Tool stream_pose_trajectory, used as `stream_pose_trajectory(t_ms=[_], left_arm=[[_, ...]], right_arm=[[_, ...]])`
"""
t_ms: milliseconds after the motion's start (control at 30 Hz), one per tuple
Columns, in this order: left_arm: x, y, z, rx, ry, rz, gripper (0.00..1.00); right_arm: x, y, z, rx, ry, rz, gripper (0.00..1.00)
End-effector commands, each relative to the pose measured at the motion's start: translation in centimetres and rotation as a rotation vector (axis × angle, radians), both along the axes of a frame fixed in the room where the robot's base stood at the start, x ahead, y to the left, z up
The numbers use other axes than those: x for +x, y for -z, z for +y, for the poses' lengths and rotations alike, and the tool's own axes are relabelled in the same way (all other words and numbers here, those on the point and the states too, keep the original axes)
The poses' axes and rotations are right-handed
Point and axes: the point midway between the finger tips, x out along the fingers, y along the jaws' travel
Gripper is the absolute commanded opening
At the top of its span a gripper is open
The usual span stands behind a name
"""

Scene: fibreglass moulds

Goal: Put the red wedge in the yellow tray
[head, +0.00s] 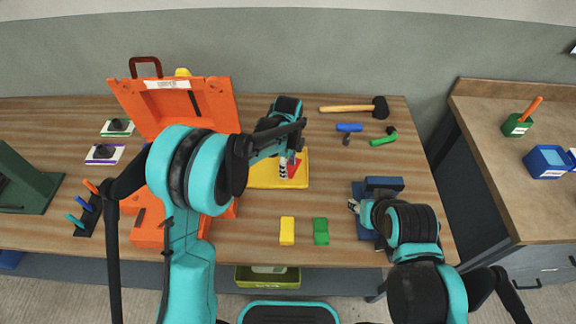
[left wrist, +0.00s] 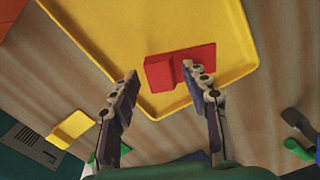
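The red wedge (head: 293,171) lies on the yellow tray (head: 258,183), inside its rim and near one corner. The left wrist view shows the wedge (left wrist: 178,67) flat on the floor of the tray (left wrist: 110,45). My left gripper (head: 287,167) is over the tray at the wedge. Its fingers (left wrist: 162,85) are spread apart with nothing between them; one fingertip overlaps the wedge in the picture, and I cannot tell whether it touches. My right gripper (head: 354,206) is by a blue object (head: 384,183) at the right; its fingers are too small and hidden to judge.
An open orange case (head: 150,232) stands left of the tray. Yellow (head: 287,231) and green (head: 321,231) blocks lie near the front edge. A hammer (head: 350,108), a blue piece (head: 349,127) and a green piece (head: 383,141) lie at the back right.

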Motion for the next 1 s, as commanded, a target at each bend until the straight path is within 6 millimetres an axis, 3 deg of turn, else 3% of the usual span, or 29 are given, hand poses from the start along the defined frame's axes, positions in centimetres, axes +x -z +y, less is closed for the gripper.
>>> stream_pose_trajectory(t_ms=[267,700,1000], left_arm=[[0.0,-1.2,0.0,0.000,0.000,0.000,0.46],[0.0,-10.2,0.0,0.000,0.000,0.000,0.46],[0.0,-12.4,0.0,0.000,0.000,0.000,0.46]], right_arm=[[0.0,-0.6,0.0,0.000,0.000,0.000,0.40],[0.0,-3.0,0.0,0.000,0.000,0.000,0.40],[0.0,-3.4,0.0,0.000,0.000,0.000,0.40]])
